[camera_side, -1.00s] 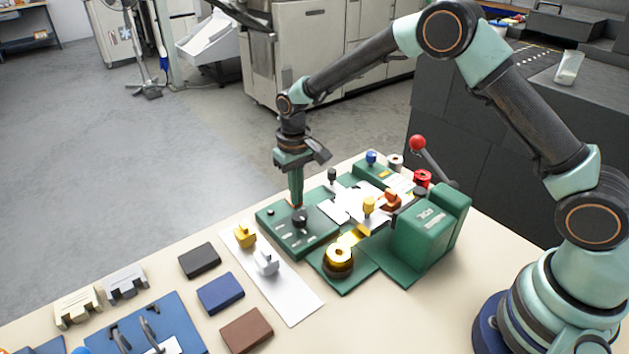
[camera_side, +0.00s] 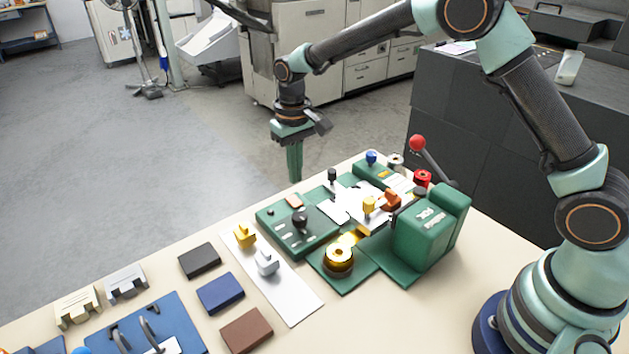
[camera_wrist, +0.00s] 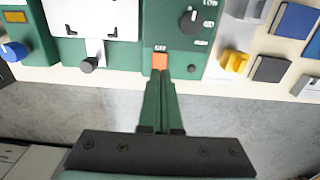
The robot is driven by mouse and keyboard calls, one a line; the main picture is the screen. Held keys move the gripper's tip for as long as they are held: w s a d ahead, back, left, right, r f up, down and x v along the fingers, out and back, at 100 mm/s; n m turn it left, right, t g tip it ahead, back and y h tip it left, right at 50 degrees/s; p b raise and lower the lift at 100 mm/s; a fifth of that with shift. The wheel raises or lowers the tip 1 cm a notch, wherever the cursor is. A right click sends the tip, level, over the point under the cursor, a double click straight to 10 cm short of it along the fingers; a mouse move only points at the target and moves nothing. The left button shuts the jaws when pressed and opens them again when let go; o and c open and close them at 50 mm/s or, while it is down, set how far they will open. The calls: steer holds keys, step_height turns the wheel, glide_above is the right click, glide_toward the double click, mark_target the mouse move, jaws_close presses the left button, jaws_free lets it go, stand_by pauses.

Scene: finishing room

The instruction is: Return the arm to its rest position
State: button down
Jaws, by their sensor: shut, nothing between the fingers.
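My gripper (camera_side: 295,179) points straight down in the side view, above the far left edge of the green machine (camera_side: 422,238). Its green fingers are together with nothing between them, and it is clear of the machine. In the wrist view my gripper (camera_wrist: 160,82) shows with its fingers closed, its tips overlapping the picture near an orange button (camera_wrist: 160,61) marked OFF. The same orange button (camera_side: 295,202) sits uncovered on the machine's control panel in the side view. A black knob (camera_wrist: 189,21) stands on the panel beside it.
A red-tipped lever (camera_side: 417,143) rises at the machine's back right. A white strip (camera_side: 290,292) holds a yellow and a grey piece. Black, blue (camera_side: 220,293) and brown blocks lie to the left. Open floor lies beyond the table.

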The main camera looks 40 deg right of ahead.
steer(key=shift+r, duration=0.5)
steer(key=s+d+r+t, duration=0.1)
steer(key=s+d+r, duration=0.25)
steer(key=r, duration=0.25)
steer(key=s+d+r+t, duration=0.2)
steer(key=s+r, duration=0.2)
steer(key=r, duration=0.2)
steer(key=s+d+r+t, duration=0.2)
steer(key=s+d, duration=0.2)
steer(key=s, duration=0.9)
steer(key=shift+s+d+r+t, duration=0.15)
steer(key=shift+s+t, duration=0.15)
